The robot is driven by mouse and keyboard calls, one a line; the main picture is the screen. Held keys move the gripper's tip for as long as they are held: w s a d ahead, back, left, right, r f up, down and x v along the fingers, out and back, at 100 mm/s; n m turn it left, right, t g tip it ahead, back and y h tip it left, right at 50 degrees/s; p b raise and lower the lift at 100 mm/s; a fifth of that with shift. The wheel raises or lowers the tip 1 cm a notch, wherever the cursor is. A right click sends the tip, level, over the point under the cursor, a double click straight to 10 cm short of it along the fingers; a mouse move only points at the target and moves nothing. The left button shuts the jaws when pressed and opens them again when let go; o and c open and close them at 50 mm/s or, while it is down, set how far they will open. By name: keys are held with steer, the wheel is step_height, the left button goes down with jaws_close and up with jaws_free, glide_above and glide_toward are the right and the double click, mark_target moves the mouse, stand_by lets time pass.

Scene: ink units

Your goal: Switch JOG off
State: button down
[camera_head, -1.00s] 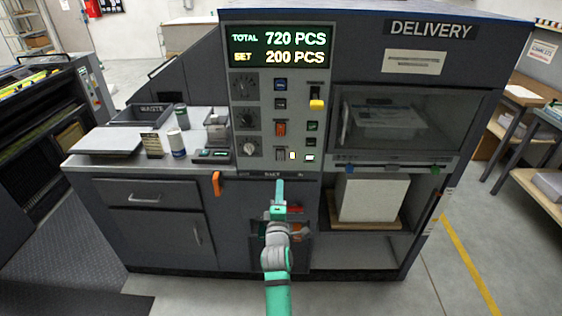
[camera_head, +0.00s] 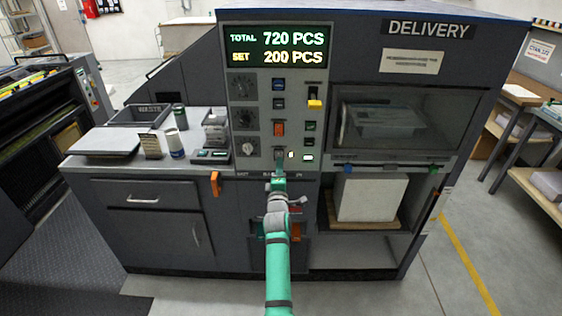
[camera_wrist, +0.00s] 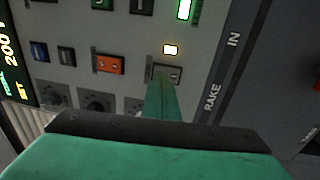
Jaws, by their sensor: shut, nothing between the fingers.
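The grey control panel (camera_head: 259,95) carries several switches and knobs; I cannot read a JOG label in either view. My gripper (camera_head: 279,163) is shut and empty, its tip at the bottom switch of the panel's middle column. In the wrist view the green fingers (camera_wrist: 162,98) reach to that grey switch (camera_wrist: 168,72) and cover part of it. I cannot tell whether they touch it, nor its position.
An orange rocker (camera_head: 279,128) sits above that switch, and a yellow lever (camera_head: 315,103) is up to the right. A lit white-green button (camera_head: 308,157) is close on the right. Knobs (camera_head: 246,148) line the left. An orange handle (camera_head: 215,183) sticks out below the counter.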

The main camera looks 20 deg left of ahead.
mark_target(280, 154)
steer(key=shift+w+a+r, duration=0.15)
steer(key=shift+w+a, duration=0.4)
steer(key=shift+w, duration=0.7)
steer(key=shift+w+r, duration=0.1)
steer(key=shift+w+r, duration=0.1)
steer(key=shift+r, duration=0.05)
